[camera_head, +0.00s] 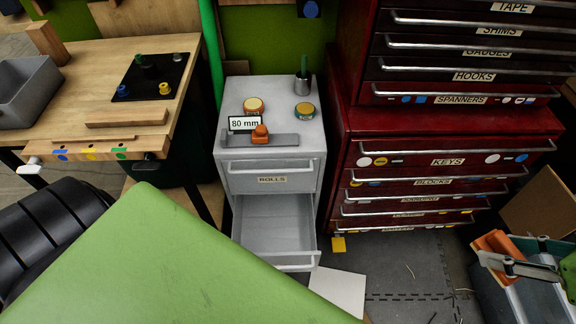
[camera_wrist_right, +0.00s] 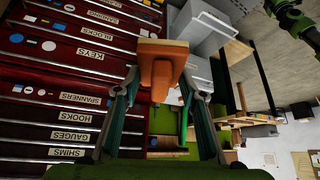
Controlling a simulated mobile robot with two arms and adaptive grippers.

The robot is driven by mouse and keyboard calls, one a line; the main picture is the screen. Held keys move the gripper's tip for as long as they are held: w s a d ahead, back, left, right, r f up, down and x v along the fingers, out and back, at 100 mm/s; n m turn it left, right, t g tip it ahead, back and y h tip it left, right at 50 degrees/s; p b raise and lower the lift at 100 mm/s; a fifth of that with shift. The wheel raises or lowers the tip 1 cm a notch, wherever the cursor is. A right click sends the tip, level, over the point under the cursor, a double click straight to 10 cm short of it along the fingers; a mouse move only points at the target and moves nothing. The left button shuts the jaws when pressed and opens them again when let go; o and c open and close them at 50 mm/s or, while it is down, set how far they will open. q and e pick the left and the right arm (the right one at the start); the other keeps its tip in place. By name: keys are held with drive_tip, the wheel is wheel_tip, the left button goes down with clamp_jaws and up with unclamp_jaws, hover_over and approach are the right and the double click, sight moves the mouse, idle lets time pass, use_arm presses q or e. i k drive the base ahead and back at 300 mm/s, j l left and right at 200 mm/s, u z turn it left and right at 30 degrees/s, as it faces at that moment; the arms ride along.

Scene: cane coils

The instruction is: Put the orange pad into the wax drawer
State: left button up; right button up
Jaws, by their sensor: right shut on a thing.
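The orange pad (camera_wrist_right: 162,58) is between the fingertips of my right gripper (camera_wrist_right: 160,76) in the right wrist view, its wide plate beyond the tips. In the head view it shows at the right edge (camera_head: 494,242), where my right gripper (camera_head: 511,252) is shut on it, away from the cabinet. The grey cabinet (camera_head: 310,165) has a closed upper drawer labelled ROLLS (camera_head: 270,180). Below it, an empty-looking drawer (camera_head: 272,222) is pulled open; I see no label on its front and no word WAX. My left gripper is not in view.
An orange block (camera_head: 260,134), an 80 mm sign (camera_head: 244,123), two round tins and a metal cup (camera_head: 304,87) stand on the cabinet. The red drawer chest (camera_head: 450,124) stands between gripper and cabinet. A large green surface (camera_head: 150,255) covers the lower left foreground.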

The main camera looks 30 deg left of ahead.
sight(258, 236)
drive_tip(key=i+u, duration=0.1)
drive_tip(key=u, duration=0.3)
drive_tip(key=l+u, duration=0.1)
drive_tip(key=u, duration=0.25)
drive_tip(key=i+l+u, duration=0.1)
drive_tip(key=u, duration=0.3)
